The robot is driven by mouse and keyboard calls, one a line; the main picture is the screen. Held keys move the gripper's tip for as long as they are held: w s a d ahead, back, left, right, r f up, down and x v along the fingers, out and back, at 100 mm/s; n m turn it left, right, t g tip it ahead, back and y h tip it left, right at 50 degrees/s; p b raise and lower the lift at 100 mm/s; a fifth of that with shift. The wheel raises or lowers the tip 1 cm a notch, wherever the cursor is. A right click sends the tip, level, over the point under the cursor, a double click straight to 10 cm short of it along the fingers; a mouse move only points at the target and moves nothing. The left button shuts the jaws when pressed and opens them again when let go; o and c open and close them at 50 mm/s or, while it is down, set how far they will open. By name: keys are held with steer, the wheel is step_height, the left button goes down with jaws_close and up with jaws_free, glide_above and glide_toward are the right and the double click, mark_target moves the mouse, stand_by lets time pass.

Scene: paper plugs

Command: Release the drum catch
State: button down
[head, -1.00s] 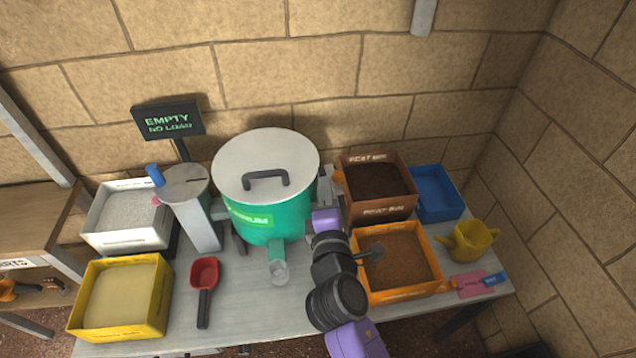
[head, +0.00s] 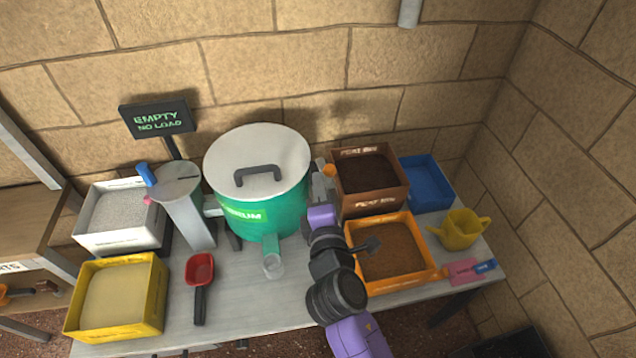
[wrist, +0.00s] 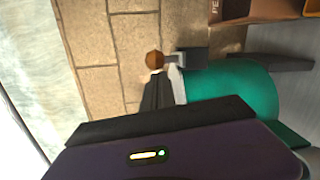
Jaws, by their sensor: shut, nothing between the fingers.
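The drum (head: 278,222) is a green pot with a pale lid (head: 230,160) and a dark handle, standing mid-table. A small orange-brown knob (head: 329,170) shows at the drum's right side. In the wrist view the knob (wrist: 154,60) lies just past my fingertips, next to a grey bracket (wrist: 190,57) by the green drum wall (wrist: 228,90). I take the knob to be the drum catch. My gripper (head: 322,183) is shut and empty, reaching in between the drum and the brown box. Whether my fingers touch the knob I cannot tell.
The brown box (head: 372,205) and orange tray (head: 392,288) stand close right of my arm. A blue tray (head: 448,198) and yellow watering can (head: 460,230) are farther right. A red scoop (head: 200,280) lies front left. The sign (head: 157,119) reads EMPTY NO LOAD.

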steer(key=s+a+r+m+y+b, duration=0.1)
steer(key=s+r+m+y, duration=0.2)
steer(key=s, duration=0.7)
steer(key=s+d+f+m+h, duration=0.1)
steer(key=s+d+m, duration=0.5)
steer(key=s, duration=0.5)
steer(key=s+d+f+m+g+h, duration=0.1)
steer(key=s+d+m+h, duration=0.1)
steer(key=s+d+m, duration=0.4)
steer(key=s+d+f+m+g+h, duration=0.1)
steer(key=s+d+m+h, duration=0.1)
steer(key=s+d+m, duration=0.4)
steer(key=s+d, duration=0.4)
steer(key=s, duration=0.6)
steer(key=shift+f+m+b, duration=0.15)
steer(key=shift+m+b, duration=0.15)
steer(key=shift+b, duration=0.05)
